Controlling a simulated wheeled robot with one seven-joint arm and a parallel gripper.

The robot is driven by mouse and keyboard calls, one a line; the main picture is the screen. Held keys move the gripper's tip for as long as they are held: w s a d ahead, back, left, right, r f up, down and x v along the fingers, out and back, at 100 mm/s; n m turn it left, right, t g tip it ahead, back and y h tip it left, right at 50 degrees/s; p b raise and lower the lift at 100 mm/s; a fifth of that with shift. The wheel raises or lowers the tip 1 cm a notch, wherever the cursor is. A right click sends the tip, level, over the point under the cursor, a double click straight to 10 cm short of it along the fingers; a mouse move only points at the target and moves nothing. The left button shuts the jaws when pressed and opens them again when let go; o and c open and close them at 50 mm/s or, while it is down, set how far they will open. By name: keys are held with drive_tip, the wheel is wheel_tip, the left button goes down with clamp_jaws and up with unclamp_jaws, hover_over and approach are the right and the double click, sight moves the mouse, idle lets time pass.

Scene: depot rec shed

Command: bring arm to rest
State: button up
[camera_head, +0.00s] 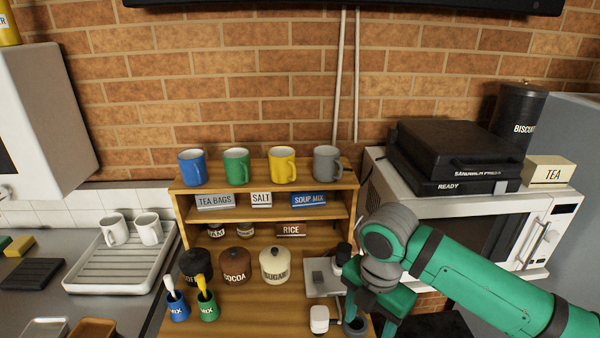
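My green arm (490,290) reaches in from the lower right corner and bends down at a grey wrist joint. My gripper (378,304) points down at the right end of the wooden shelf unit, in front of the microwave. Its fingertips are hidden or too small to make out, so I cannot tell whether it is open or holds anything. A small dark round thing (355,326) shows just below and left of it; I cannot tell if they touch.
Blue, green, yellow and grey mugs stand on the shelf unit (350,180). Below are dark, cocoa (235,266) and sugar (275,266) jars and two MIX cups (208,307). A grey appliance (322,278) stands left of my gripper. The microwave (385,190) is behind, a drying rack (85,284) left.

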drive_tip(key=w+a+r+m+t+y, duration=0.2)
drive_tip(key=w+a+r+t+y, duration=0.15)
drive_tip(key=a, duration=0.65)
drive_tip(key=w+a+r+m+t+y, duration=0.25)
drive_tip(key=w+a+y, duration=0.2)
drive_tip(key=a, duration=0.65)
drive_tip(key=w+a+r+m+t+y, duration=0.25)
drive_tip(key=a+y, duration=0.25)
drive_tip(key=a, duration=0.5)
drive_tip(key=s+d+f+m+t+h, duration=0.4)
drive_tip(key=s+f+m+t+h, duration=0.15)
drive_tip(key=f+m, duration=0.45)
drive_tip(key=s+d+f+m+t+h, duration=0.45)
drive_tip(key=s+f+m, duration=0.25)
drive_tip(key=f+m, duration=0.35)
drive_tip(key=s+d+f+g+h, duration=0.1)
drive_tip(key=s+d+f, duration=0.2)
drive_tip(key=s, duration=1)
drive_tip(key=s+d+f+n+g+h, duration=0.1)
drive_tip(key=s+d, duration=0.5)
drive_tip(key=s, duration=0.7)
wheel_tip(320, 180, down, 2)
drive_tip(key=shift+s+f+g+h, duration=0.3)
drive_tip(key=shift+g+h, duration=0.2)
drive_tip(key=shift+g, duration=0.15)
